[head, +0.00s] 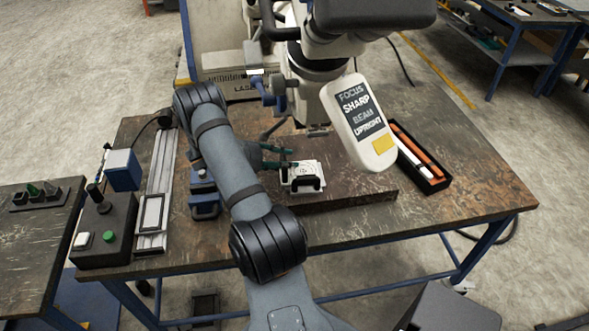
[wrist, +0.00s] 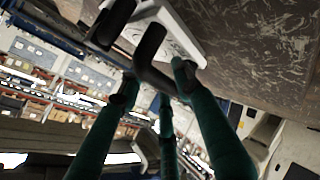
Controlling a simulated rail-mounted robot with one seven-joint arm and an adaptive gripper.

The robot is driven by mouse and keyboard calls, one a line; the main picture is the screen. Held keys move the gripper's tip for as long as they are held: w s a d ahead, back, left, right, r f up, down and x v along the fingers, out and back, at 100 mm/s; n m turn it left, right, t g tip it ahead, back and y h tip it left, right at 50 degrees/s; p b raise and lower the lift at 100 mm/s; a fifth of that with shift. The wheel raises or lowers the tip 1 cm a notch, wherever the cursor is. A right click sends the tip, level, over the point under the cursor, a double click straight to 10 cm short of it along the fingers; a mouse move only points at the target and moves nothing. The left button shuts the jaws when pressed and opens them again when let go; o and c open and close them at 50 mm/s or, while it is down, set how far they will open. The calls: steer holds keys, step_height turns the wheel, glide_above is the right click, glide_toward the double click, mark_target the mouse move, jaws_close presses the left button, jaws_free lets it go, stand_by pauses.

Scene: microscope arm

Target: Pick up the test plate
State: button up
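A small white plate with a black loop handle (head: 302,176), which I take to be the test plate, sits on the dark base under the microscope. It also shows at the top of the wrist view (wrist: 178,22), with its black handle hanging towards the fingers. My gripper (head: 287,159) is at the plate's left side, with dark green fingers spread. In the wrist view the fingertips (wrist: 156,78) are apart, with part of the handle showing between them. The right fingertip overlaps the handle's end; I cannot tell whether it touches.
The microscope (head: 320,60) rises over the plate. Its white sign panel (head: 358,122) hangs close on the right. A black tray (head: 432,182) with orange items lies further right. A metal rail (head: 158,180) and a control box (head: 105,225) stand left. The front right tabletop is clear.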

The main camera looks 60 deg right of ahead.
steer(key=shift+c, duration=0.6)
steer(key=c, duration=0.7)
jaws_close()
